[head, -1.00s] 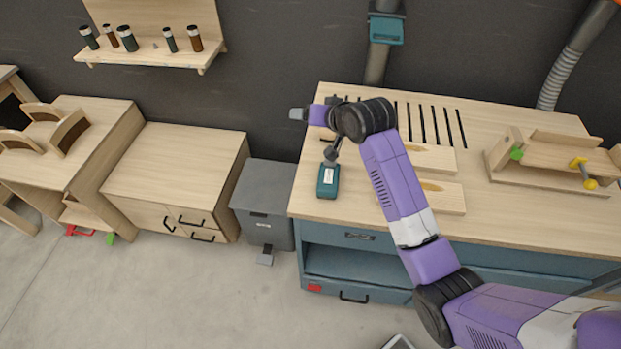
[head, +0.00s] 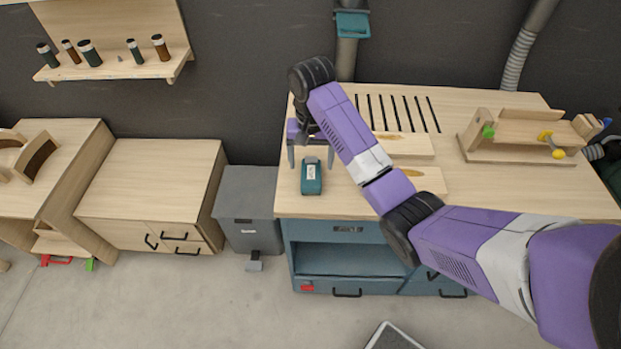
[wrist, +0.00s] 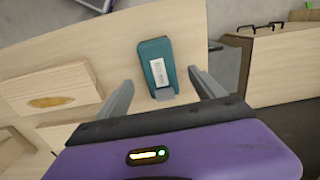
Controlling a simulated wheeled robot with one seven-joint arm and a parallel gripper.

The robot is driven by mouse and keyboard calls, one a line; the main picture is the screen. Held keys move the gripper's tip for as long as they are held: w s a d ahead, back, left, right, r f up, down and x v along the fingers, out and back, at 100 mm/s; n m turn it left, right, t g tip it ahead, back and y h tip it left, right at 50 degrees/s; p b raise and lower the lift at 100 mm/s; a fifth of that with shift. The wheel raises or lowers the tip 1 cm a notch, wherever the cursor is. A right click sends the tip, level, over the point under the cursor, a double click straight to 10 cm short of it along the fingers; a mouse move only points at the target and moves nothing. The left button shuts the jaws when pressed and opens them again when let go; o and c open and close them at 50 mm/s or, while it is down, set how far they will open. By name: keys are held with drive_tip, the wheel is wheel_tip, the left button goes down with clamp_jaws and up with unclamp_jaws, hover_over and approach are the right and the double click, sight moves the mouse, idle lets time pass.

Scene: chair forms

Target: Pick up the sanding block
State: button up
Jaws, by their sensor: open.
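The sanding block (head: 312,178) looks like a small teal block with a white label and a dark grey end. It lies on the light wood top of the workbench (head: 300,207), near its left end. In the wrist view the block (wrist: 156,62) lies ahead of my gripper, between the lines of the two fingers. My gripper (head: 310,160) is open, with its grey fingers pointing down just behind the block in the head view. The open fingers (wrist: 160,92) also show in the wrist view, with nothing between their tips but the block's near end. I cannot tell the exact height above the bench.
Two wooden boards (head: 425,181) with oval inlays lie right of the block, partly behind my arm. A wooden jig (head: 515,152) stands farther right. A grey bin (head: 246,190) and a wooden cabinet (head: 150,180) stand left of the bench. Slots cut the bench top behind.

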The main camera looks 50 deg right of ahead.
sight(311, 172)
drive_tip(key=shift+f+b, duration=0.8)
drive_tip(key=shift+f, duration=1.85)
drive_tip(key=c, duration=1.5)
drive_tip(key=shift+r, duration=0.1)
wheel_tip(311, 172, up, 20)
drive_tip(key=p, duration=0.3)
